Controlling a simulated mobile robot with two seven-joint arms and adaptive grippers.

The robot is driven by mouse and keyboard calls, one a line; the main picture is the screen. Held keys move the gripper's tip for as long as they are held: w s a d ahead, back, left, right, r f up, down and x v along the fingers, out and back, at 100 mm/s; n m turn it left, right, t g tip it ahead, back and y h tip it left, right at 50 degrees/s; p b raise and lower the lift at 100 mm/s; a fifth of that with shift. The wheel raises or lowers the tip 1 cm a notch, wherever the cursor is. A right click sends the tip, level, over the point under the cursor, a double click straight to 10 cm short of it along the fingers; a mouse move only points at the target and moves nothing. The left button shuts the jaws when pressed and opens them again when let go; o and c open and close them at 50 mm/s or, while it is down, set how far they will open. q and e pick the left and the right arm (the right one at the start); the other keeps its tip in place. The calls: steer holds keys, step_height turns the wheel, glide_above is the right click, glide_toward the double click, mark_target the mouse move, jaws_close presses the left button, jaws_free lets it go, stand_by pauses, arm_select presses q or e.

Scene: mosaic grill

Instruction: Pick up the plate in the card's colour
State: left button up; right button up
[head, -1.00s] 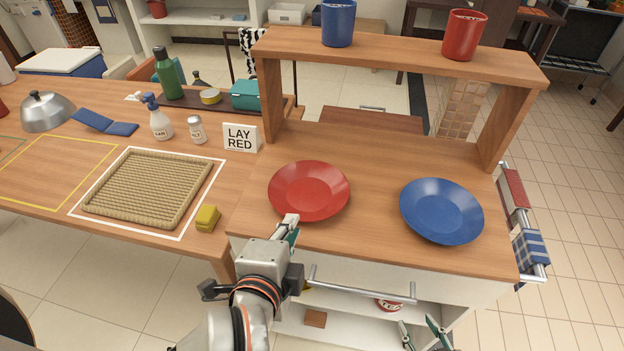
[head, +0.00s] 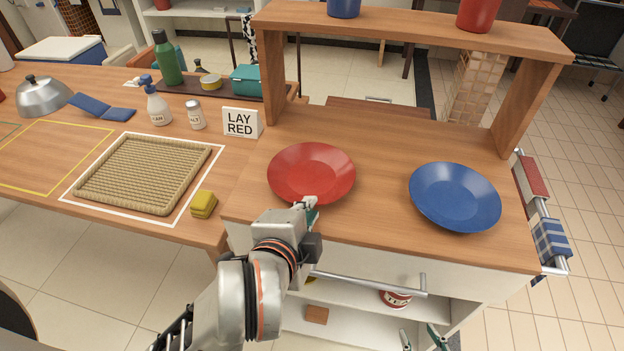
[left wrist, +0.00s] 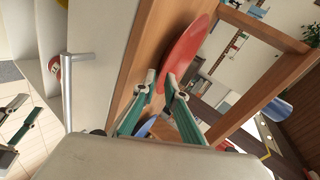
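The card (head: 241,123) reads "LAY RED". The red plate (head: 311,172) lies on the wooden cart top, left of the blue plate (head: 455,196). My left gripper (head: 308,203) is at the red plate's near rim. In the left wrist view, its fingers (left wrist: 160,78) are apart, with the red plate's rim (left wrist: 187,48) showing between and beyond the tips. Contact cannot be told. The blue plate shows partly behind the fingers there. My right gripper (head: 424,338) is low at the bottom edge, open and empty, partly cut off.
A woven mat (head: 146,172) lies on the left table inside a white outline, with a yellow sponge (head: 203,204) beside it. A raised shelf (head: 420,32) with blue and red cups stands behind the plates. A drawer handle (head: 370,283) fronts the cart.

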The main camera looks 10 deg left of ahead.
arm_select(q)
steer(key=shift+x, duration=1.15)
steer(key=shift+r, duration=0.1)
jaws_close()
steer(key=shift+r, duration=0.15)
